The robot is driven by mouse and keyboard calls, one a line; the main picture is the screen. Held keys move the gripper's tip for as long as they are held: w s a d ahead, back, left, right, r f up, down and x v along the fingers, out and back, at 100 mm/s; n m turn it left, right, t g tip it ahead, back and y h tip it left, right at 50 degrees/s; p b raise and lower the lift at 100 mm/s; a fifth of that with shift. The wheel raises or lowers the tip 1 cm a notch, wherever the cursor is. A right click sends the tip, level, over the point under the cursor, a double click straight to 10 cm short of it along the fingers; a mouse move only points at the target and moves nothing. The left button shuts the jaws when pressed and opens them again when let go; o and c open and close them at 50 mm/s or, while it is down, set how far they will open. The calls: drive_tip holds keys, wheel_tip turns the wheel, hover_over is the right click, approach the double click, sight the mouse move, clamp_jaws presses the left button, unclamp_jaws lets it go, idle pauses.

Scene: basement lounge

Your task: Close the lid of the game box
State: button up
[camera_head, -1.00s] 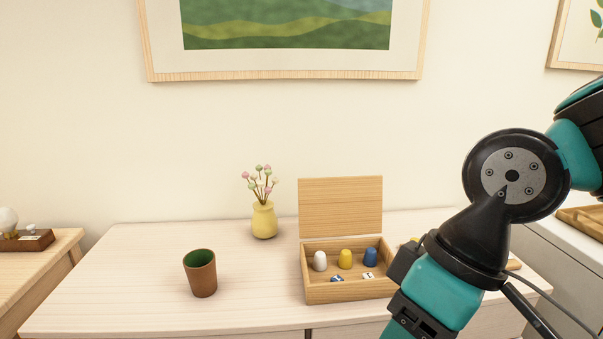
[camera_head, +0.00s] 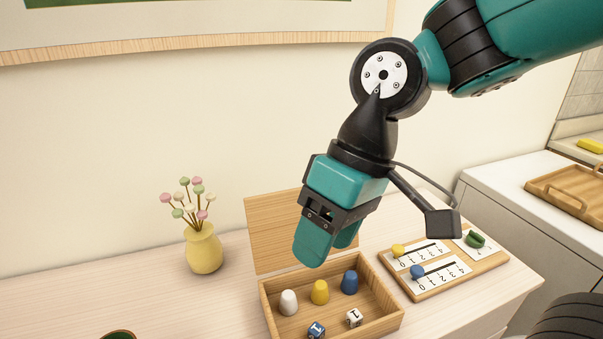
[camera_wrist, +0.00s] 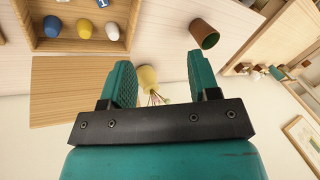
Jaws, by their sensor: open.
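The wooden game box (camera_head: 388,325) sits on the pale table with its lid (camera_head: 268,226) raised upright at the back, toward the wall. Inside stand white, yellow and blue pawns, with two dice in front of them. The lid also shows in the wrist view (camera_wrist: 70,82), beside the box tray (camera_wrist: 90,46). My gripper (camera_head: 328,252) is open and empty, above the back of the box and in front of the right part of the lid, which it partly hides. In the wrist view my fingers (camera_wrist: 160,80) are apart with nothing between them; the lid lies left of them.
A yellow vase with flowers (camera_head: 205,249) stands left of the lid. A brown cup (camera_wrist: 204,34) stands farther off. A scoring board with pegs (camera_head: 440,268) lies right of the box. A wall rises behind the table.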

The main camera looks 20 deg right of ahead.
drive_tip(key=w+r+m+g+p, duration=0.1)
drive_tip(key=w+r+p, duration=0.15)
drive_tip(key=w, duration=0.25)
drive_tip(key=w+r+m+p, duration=0.1)
drive_tip(key=w+r+p, duration=0.15)
drive_tip(key=w, duration=0.25)
drive_tip(key=w+d+m+g+p, duration=0.1)
drive_tip(key=w+d+m+p, duration=0.2)
drive_tip(key=w, duration=0.5)
drive_tip(key=w+d+g+p, duration=0.1)
drive_tip(key=w+d+p, duration=0.1)
drive_tip(key=w+p, duration=0.45)
drive_tip(key=w+d+f+m, duration=0.1)
drive_tip(key=w+d+f, duration=0.4)
drive_tip(key=shift+g+h, duration=0.3)
drive_tip(key=shift+h, duration=0.1)
drive_tip(key=x, duration=1.2)
drive_tip(key=shift+w+a, duration=0.15)
drive_tip(key=shift+c, duration=0.2)
clamp_jaws()
